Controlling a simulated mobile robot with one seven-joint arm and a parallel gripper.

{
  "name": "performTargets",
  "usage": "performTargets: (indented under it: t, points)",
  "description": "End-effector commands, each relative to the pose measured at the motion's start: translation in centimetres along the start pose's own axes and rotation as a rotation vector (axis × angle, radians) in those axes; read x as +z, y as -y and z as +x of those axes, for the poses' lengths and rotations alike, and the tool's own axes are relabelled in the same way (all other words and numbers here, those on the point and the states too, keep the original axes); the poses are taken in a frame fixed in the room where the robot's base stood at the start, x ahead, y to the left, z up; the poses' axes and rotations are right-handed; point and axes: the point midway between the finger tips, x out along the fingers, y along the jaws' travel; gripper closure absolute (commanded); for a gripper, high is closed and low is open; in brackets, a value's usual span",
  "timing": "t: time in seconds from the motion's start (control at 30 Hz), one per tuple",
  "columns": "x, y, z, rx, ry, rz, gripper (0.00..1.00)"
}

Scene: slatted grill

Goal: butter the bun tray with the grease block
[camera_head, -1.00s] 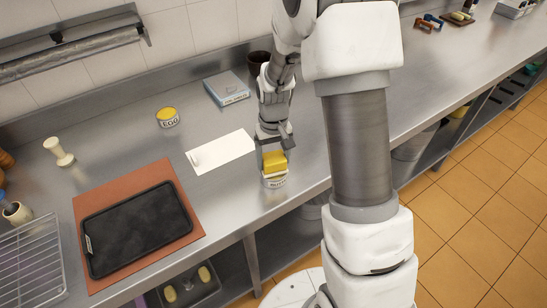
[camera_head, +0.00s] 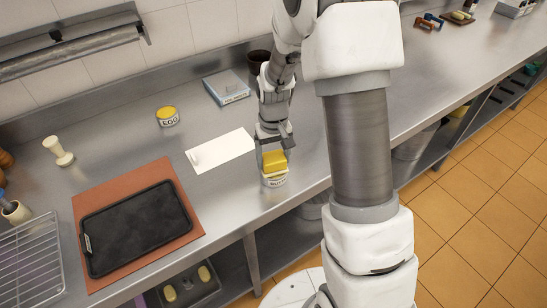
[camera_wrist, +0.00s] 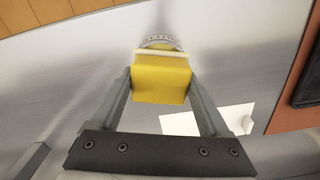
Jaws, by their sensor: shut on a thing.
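A yellow grease block (camera_head: 274,160) is between the fingers of my gripper (camera_head: 272,150), which is shut on it. In the wrist view the block (camera_wrist: 161,82) sits between the two fingertips (camera_wrist: 160,88). It is right above a small round tub labelled like butter (camera_head: 274,181); the tub's rim (camera_wrist: 160,43) shows behind the block in the wrist view. I cannot tell whether block and tub touch. The black bun tray (camera_head: 136,228) lies empty on a brown-red mat (camera_head: 185,238) at the left, well apart from my gripper.
A white sheet (camera_head: 221,150) lies between tray and gripper. An egg tub (camera_head: 167,116), a blue-grey box (camera_head: 227,88) and a dark pot (camera_head: 259,60) stand behind. A pestle-like tool (camera_head: 59,151) and a wire rack (camera_head: 30,262) are at the left.

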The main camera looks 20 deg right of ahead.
Motion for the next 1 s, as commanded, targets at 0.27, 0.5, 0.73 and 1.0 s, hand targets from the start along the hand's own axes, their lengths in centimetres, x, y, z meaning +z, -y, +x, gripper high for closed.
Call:
performTargets:
  t: [0.27, 0.5, 0.73, 1.0]
  points:
    - [0.1, 0.0, 0.2, 0.000, 0.003, 0.000, 0.65]
    - [0.1, 0.0, 0.0, 0.000, 0.004, 0.000, 0.65]
    - [0.1, 0.0, -1.7, 0.000, 0.002, 0.000, 0.65]
    - [0.0, 0.0, -3.9, 0.000, 0.001, 0.000, 0.65]
